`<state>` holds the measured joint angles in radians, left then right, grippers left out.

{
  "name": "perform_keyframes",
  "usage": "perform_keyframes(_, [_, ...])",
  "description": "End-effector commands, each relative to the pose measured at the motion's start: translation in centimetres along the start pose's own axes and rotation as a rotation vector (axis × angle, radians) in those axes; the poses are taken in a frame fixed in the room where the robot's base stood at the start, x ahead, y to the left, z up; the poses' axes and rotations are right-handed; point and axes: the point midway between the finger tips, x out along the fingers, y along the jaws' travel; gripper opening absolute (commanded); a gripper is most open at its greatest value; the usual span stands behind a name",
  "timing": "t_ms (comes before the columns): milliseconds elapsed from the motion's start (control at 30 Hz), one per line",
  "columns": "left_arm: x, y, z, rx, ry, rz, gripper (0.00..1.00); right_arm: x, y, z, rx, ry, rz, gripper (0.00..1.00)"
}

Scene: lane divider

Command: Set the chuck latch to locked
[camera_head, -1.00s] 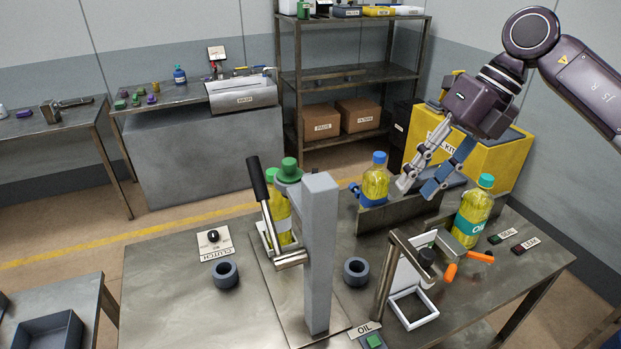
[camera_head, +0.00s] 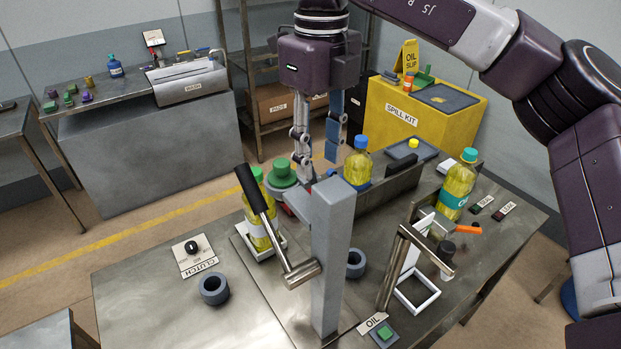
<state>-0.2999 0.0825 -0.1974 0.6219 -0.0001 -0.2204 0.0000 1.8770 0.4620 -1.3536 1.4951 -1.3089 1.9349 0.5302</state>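A small red part shows just below the green piece, partly hidden by the post. I cannot tell which part is the chuck latch or how it is set. My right gripper (camera_head: 318,160) points down with its two fingers apart and nothing between them. It appears just behind and above the post's top, right of the green piece. My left gripper is out of view.
A blue-capped bottle (camera_head: 357,162) and a teal-capped bottle (camera_head: 458,186) stand to the right.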

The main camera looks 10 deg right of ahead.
Motion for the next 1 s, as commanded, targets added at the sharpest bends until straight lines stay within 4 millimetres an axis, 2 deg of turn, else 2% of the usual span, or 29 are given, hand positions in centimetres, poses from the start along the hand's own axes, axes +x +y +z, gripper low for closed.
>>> perform_keyframes(133, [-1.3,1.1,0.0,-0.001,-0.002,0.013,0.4,2.2,-0.1,-0.1,0.001,0.006,0.002,0.35])
perform_keyframes(400, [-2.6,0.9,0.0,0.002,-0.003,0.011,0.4,5.8,0.0,-0.1,0.002,0.002,0.001,0.35])
perform_keyframes(533, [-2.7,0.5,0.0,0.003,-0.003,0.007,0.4,6.5,0.0,-0.1,0.002,0.002,0.002,0.35])
perform_keyframes(767, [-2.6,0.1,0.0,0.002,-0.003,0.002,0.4,6.6,0.0,-0.1,0.002,0.001,0.002,0.35])
perform_keyframes(1000, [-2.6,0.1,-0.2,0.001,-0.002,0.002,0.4,6.6,0.0,-0.1,0.002,0.0,0.002,0.09])
